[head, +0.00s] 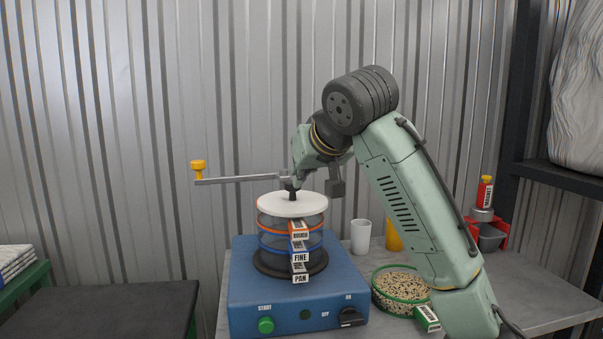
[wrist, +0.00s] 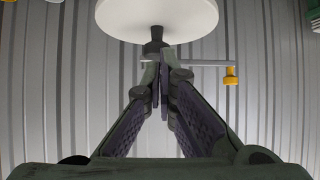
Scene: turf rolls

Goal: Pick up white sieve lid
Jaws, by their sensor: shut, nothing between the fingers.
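The white sieve lid (head: 310,207) is a flat disc lying on top of the sieve stack, with a black knob at its centre. The stack (head: 267,242) has clear rings with orange and blue bands and labels including FINE and PAN. In the wrist view the lid (wrist: 185,20) is at the top edge, its black knob (wrist: 155,40) pointing down the picture. My gripper (wrist: 160,68) is shut and empty, its fingertips close to the knob. In the head view my gripper (head: 291,183) is just above the knob; whether it touches is unclear.
The stack stands on a blue shaker base (head: 246,287). A metal bar with a yellow knob (head: 198,169) reaches left from behind my gripper. A white cup (head: 361,237), a yellow cup (head: 394,238) and a green-rimmed sieve of grains (head: 376,306) stand to the right.

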